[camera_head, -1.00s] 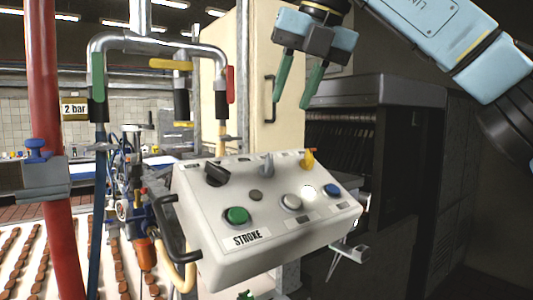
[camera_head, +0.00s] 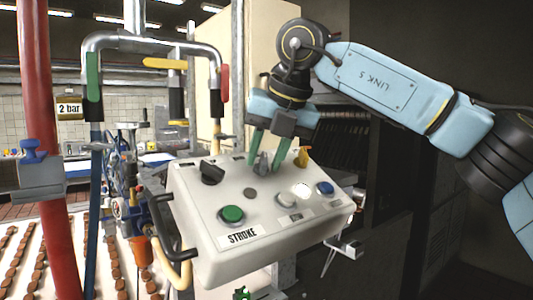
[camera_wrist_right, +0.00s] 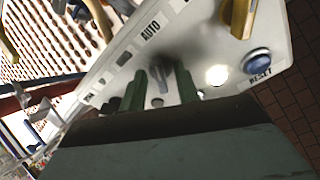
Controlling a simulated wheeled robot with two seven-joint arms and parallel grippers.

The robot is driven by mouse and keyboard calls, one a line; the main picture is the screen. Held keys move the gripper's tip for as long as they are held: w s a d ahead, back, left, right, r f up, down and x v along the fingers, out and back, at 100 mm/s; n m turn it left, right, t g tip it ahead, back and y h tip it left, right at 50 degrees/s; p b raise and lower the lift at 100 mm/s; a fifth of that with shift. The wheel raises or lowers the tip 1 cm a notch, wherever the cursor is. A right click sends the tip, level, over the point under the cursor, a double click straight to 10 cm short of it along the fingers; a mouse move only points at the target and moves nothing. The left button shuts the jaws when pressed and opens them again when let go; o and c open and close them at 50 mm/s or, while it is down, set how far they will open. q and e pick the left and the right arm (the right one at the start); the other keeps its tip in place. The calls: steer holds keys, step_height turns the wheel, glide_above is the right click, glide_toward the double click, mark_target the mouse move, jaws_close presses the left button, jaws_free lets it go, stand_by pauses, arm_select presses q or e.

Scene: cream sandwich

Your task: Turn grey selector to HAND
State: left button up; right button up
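The control box (camera_head: 215,262) has a sloped cream panel. Its grey selector (camera_head: 263,163) sits at the top middle, between a black selector (camera_head: 212,172) and a yellow selector (camera_head: 304,157). My right gripper (camera_head: 264,167) is open over the panel, one green finger on each side of the grey selector. In the right wrist view the grey selector (camera_wrist_right: 160,75) shows between the two fingers, with gaps that look narrow. An AUTO label (camera_wrist_right: 150,31) is readable near it; no HAND label is readable. My left gripper is not in view.
Green (camera_head: 232,214), white (camera_head: 286,200) and blue (camera_head: 324,188) buttons and a lit white lamp (camera_head: 302,190) sit lower on the panel. A black handle (camera_head: 167,228) is at its left side. A red pipe (camera_head: 45,110) and valve piping stand at the left.

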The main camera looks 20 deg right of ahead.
steer(key=shift+c, duration=0.4)
jaws_close()
steer(key=shift+n, duration=0.3)
steer(key=n+p, duration=0.1)
steer(key=n, duration=0.4)
steer(key=shift+p, duration=0.4)
steer(key=n+p, duration=0.1)
steer(key=n, duration=0.5)
steer(key=shift+a+h, duration=0.1)
steer(key=shift+h, duration=0.3)
steer(key=shift+f, duration=0.1)
